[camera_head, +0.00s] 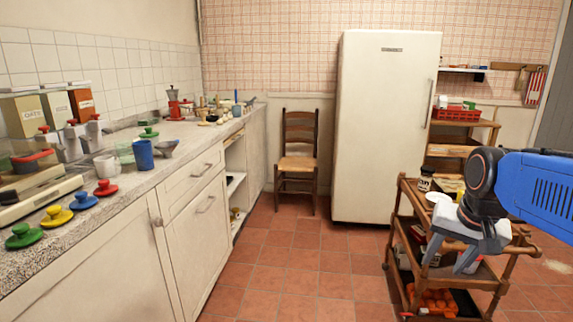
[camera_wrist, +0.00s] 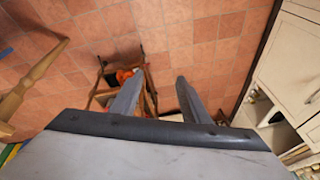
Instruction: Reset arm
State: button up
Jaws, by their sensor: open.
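My gripper (camera_head: 452,260) is at the right of the head view, at the end of my blue and black arm. It points downward in front of the wooden serving cart (camera_head: 407,189). In the wrist view my gripper (camera_wrist: 160,98) shows two grey fingers spread apart with nothing between them. The tiled floor and part of the cart show below the fingers. The arm covers part of the cart's top and right side.
A counter (camera_head: 165,165) on the left holds colored lids, cups and canisters. A wooden chair (camera_head: 298,165) and a white fridge (camera_head: 385,125) stand at the back. The tiled floor (camera_head: 295,265) between counter and cart is clear. The cart's lower shelf holds orange items (camera_head: 435,300).

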jog(key=s+a+f+n, duration=0.3)
jog(key=s, duration=0.3)
jog(key=s+a+f+n, duration=0.2)
jog(key=s+f, duration=0.2)
jog(key=s, duration=0.2)
jog(key=shift+a+f+n+t, duration=0.2)
jog(key=shift+a+n+t, duration=0.2)
